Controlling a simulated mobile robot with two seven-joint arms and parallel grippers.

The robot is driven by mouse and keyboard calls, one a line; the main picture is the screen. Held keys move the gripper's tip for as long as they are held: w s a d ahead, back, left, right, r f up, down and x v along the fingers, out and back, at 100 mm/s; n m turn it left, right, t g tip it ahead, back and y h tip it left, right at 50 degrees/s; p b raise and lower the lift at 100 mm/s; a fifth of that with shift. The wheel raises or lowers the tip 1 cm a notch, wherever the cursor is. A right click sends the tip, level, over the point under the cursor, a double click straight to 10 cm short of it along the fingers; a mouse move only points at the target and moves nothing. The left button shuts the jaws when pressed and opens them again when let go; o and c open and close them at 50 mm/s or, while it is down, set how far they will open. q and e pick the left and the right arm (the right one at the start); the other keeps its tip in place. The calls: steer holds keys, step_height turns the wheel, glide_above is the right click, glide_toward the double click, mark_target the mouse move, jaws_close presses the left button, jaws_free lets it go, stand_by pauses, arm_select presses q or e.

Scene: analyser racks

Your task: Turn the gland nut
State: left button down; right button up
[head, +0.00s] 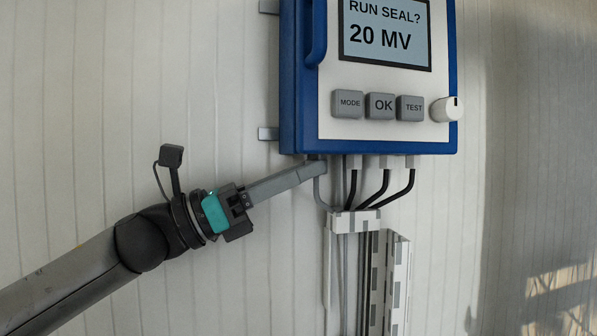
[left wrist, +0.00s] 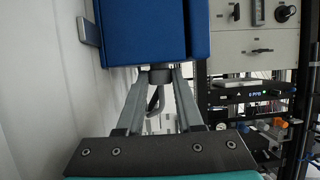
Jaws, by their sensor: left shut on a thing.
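The gland nut (left wrist: 160,76) is a dark grey cylinder under the blue box, with a grey cable bending down below it. My left gripper (left wrist: 160,82) has one finger on each side of the nut and is shut on it. In the head view my left gripper (head: 317,169) reaches up from the lower left to the box's underside, at the leftmost cable entry. Its fingers mostly hide the nut there. The blue box (head: 288,85) has a white front with a screen reading "RUN SEAL? 20 MV". My right gripper is not in view.
Several cables (head: 384,186) leave the box's underside to the right of my fingers and run into a white trunking (head: 397,285). MODE, OK and TEST buttons (head: 381,105) and a white knob (head: 446,109) are on the front. An equipment rack (left wrist: 255,60) stands right in the wrist view.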

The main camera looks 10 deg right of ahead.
arm_select(q)
steer(key=shift+r, duration=0.15)
steer(key=c, duration=0.5)
jaws_free()
steer(key=shift+c, duration=0.2)
steer(key=b+v, duration=0.5)
steer(key=v, duration=1)
